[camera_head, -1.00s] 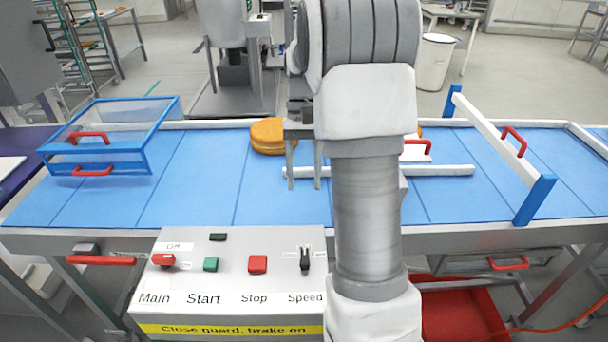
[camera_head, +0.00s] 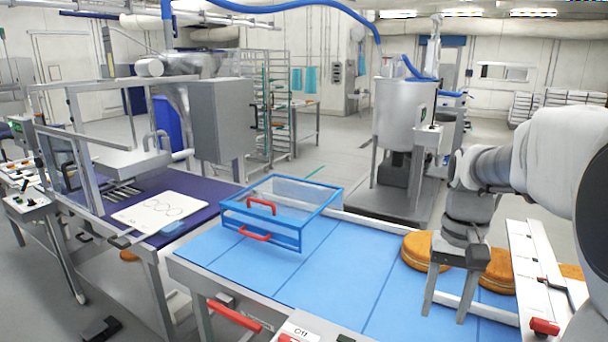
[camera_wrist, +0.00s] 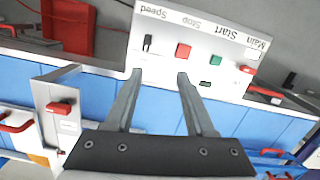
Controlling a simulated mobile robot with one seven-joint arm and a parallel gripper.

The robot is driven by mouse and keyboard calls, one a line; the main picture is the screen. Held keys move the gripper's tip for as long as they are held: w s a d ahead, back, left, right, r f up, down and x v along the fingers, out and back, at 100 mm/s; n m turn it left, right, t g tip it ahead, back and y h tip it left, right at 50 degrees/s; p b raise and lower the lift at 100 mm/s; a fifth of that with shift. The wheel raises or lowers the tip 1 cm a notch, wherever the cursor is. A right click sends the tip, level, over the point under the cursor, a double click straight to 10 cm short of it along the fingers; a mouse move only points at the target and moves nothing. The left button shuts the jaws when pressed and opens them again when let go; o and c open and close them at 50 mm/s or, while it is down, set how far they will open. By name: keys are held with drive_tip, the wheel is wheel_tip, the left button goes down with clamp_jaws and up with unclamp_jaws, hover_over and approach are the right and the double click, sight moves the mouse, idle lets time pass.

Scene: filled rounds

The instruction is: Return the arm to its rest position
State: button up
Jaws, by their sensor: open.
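My arm comes in from the right edge of the head view, and my gripper (camera_head: 445,310) points down over the blue conveyor belt (camera_head: 345,265). Its two fingers are apart with nothing between them. In the wrist view the open fingers (camera_wrist: 160,75) point towards the control panel (camera_wrist: 205,45), with a gap between them. A brown filled round (camera_head: 415,252) lies on the belt, partly behind my gripper. Another round (camera_head: 497,272) lies to the right, partly hidden by my gripper and a white board.
A blue-framed clear guard (camera_head: 285,212) with red handles stands on the belt to the left. The white board (camera_head: 540,265) with a red handle is close to my arm. A purple table (camera_head: 205,185) with a white sheet is at left. A steel tank (camera_head: 400,115) stands behind.

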drive_tip(key=s+a+r+n+t, duration=0.2)
drive_tip(key=s+a+n+t, duration=0.2)
drive_tip(key=s+a+t, duration=0.3)
drive_tip(key=s+a, duration=0.2)
drive_tip(key=s, duration=0.3)
drive_tip(key=shift+s+a+r+h, duration=0.25)
drive_tip(key=shift+a+r+h, duration=0.05)
drive_tip(key=shift+r+h, duration=0.1)
idle(1.1)
